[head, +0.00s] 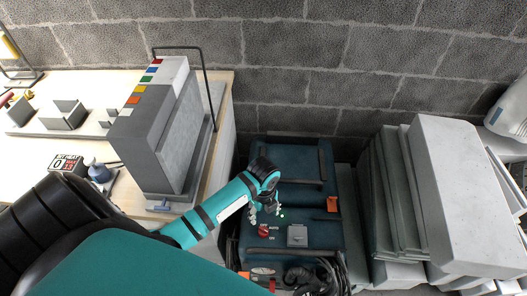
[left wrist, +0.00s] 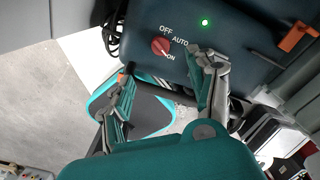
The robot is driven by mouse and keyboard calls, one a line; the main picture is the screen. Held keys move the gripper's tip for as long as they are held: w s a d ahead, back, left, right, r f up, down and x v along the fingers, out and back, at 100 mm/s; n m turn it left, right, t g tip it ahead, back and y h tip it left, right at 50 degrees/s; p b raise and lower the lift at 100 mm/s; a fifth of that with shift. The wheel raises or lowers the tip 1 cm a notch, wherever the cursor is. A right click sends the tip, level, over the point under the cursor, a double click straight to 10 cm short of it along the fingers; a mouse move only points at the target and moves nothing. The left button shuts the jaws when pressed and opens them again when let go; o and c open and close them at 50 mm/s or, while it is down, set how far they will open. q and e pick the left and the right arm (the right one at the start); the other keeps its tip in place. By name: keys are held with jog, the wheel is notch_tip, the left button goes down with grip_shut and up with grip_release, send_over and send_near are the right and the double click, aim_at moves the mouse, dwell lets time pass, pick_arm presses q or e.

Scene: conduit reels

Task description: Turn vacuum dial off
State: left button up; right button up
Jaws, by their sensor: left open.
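The vacuum (head: 290,192) is a dark teal machine on the floor beside the bench. Its red dial (head: 263,230) sits on the top panel. In the left wrist view the dial (left wrist: 160,46) has OFF, AUTO and ON printed around it. A light mark on it seems to point toward ON. A green light (left wrist: 205,21) glows near the labels. My left gripper (head: 265,208) is over the panel, just behind the dial in the head view. In the wrist view its fingers (left wrist: 165,72) are spread, empty and apart from the dial. My right gripper is out of view.
A wooden bench (head: 35,88) with a grey case (head: 160,125) stands at left. Stacked grey boards (head: 450,195) crowd the right. An orange latch (head: 332,204) and black hose (head: 315,280) are on or near the vacuum. A block wall (head: 290,50) closes the back.

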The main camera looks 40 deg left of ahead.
aim_at(263, 230)
pick_arm(q)
notch_tip(263, 230, down, 13)
jog(key=shift+f+b, duration=0.1)
jog(key=shift+b, duration=1.1)
jog(key=shift+c, duration=0.4)
